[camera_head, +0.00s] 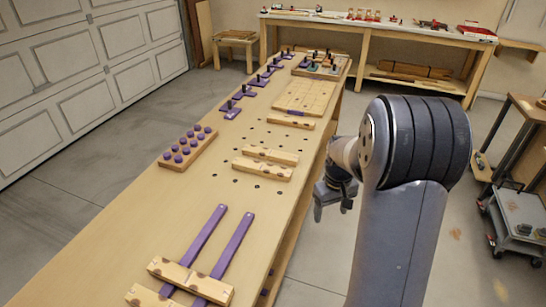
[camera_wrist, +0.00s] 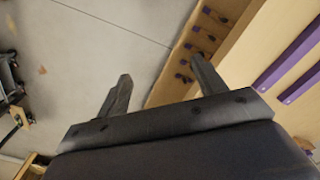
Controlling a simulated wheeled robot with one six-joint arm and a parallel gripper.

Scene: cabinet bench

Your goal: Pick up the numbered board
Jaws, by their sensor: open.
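A flat light-wood board with a faint grid of marks (camera_head: 303,97) lies on the long bench, past the middle, towards the far end. The marks are too small to read as numbers. A purple strip shows at its near edge. My gripper (camera_head: 332,208) hangs beside the bench's right edge, well nearer to me than the board and apart from it. In the wrist view my gripper (camera_wrist: 160,72) has its two dark fingers spread with nothing between them, over the floor beside the bench edge. The board does not show in the wrist view.
On the bench (camera_head: 120,215) are a block with purple knobs (camera_head: 188,146), wooden bars (camera_head: 265,162), two purple rails (camera_head: 225,250) and purple clamps (camera_head: 233,108) along the far left edge. A peg tray (camera_head: 320,66) stands just beyond the board. A grey cart (camera_head: 520,215) stands at right.

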